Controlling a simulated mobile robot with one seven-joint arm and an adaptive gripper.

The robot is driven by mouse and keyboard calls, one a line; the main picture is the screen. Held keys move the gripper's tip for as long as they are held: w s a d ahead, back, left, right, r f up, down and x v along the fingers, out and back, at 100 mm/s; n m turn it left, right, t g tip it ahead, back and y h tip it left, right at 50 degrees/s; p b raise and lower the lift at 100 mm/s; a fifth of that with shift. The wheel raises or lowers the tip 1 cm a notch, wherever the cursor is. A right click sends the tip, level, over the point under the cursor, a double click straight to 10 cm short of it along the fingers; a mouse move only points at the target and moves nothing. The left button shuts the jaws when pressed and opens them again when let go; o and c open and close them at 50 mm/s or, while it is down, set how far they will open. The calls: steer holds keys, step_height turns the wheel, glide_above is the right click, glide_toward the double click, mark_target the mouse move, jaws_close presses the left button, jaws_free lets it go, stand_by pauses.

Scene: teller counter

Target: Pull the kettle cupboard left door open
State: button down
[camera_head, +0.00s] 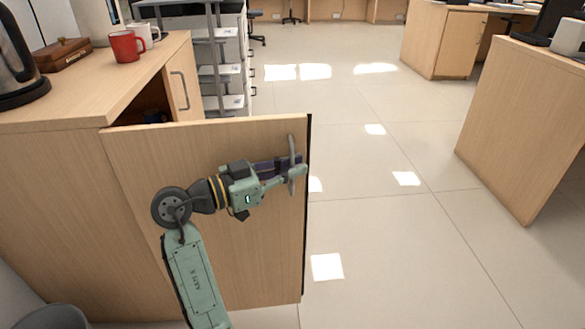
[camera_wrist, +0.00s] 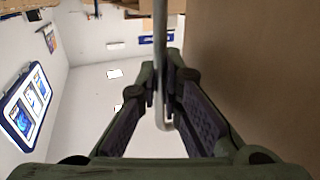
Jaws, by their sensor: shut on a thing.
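The kettle cupboard (camera_head: 60,190) stands at the left in the head view, with the kettle (camera_head: 18,60) on its top. Its left door (camera_head: 240,260) is swung wide open toward me, with its outer face showing. My gripper (camera_head: 294,172) is shut on the door's metal bar handle (camera_head: 291,150), near the door's free edge. In the wrist view the handle (camera_wrist: 160,40) runs between the two fingers (camera_wrist: 162,92), and the door face (camera_wrist: 250,80) fills the right side. The cupboard's other door (camera_head: 184,85) appears closed. Most of the cupboard's inside is hidden behind the open door.
A red mug (camera_head: 126,46), a white mug (camera_head: 150,36) and a wooden box (camera_head: 62,54) stand on the cupboard top. A grey shelf rack (camera_head: 222,60) stands behind. The tiled floor (camera_head: 390,230) right of the door is clear, up to wooden desks (camera_head: 525,120).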

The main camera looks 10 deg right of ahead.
steer(key=c, duration=1.7)
jaws_free()
steer(key=shift+a, duration=0.1)
steer(key=v, duration=1.2)
